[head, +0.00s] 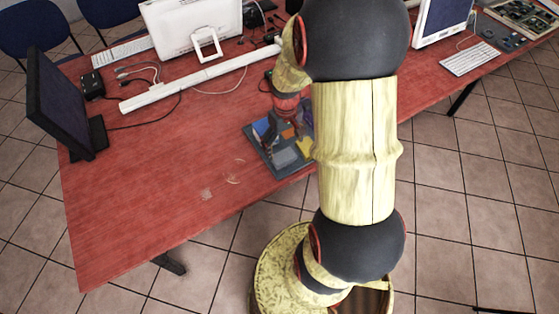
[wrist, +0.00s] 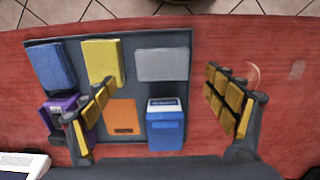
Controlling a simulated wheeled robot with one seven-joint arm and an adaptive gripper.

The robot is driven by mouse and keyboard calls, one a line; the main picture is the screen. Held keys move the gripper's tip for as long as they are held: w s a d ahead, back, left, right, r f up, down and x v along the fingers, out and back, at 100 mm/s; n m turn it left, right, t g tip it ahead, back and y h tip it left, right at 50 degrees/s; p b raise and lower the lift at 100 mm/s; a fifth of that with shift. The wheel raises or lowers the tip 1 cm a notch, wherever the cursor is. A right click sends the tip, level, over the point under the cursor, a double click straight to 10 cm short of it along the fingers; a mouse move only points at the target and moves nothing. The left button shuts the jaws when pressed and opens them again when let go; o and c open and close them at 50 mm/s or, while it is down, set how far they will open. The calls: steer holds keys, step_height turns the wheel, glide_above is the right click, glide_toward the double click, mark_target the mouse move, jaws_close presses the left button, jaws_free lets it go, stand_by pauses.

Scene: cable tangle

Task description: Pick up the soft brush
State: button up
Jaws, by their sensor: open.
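I cannot make out a soft brush in either view. My gripper (wrist: 160,80) is open and empty in the wrist view, its two yellow-padded fingers spread above a dark grey tray (wrist: 142,40). Below and between the fingers are an orange block (wrist: 122,116) and an upright-looking blue box (wrist: 166,125) with a pale label. A purple box (wrist: 58,107) is partly hidden by the left finger. In the head view the tray (head: 259,160) lies near the table's front edge, and my arm hides part of it and most of the gripper.
Blue (wrist: 52,66), yellow (wrist: 101,60) and grey (wrist: 162,64) blocks lie along one side of the tray. A white bar (head: 190,78), cables and a dark monitor (head: 62,105) stand farther left on the red table (head: 150,190). The table's front left is mostly clear.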

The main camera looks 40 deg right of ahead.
mark_target(284, 157)
steer(key=f+b, duration=0.1)
steer(key=f, duration=0.1)
steer(key=f+b, duration=0.1)
steer(key=f, duration=0.2)
steer(key=f+b, duration=0.1)
steer(key=f, duration=0.1)
steer(key=shift+s+a+f, duration=0.2)
steer(key=shift+a+f, duration=0.05)
steer(key=shift+f, duration=0.05)
steer(key=shift+c, duration=0.3)
steer(key=c, duration=1.1)
steer(key=shift+c, duration=1.2)
steer(key=shift+r, duration=0.1)
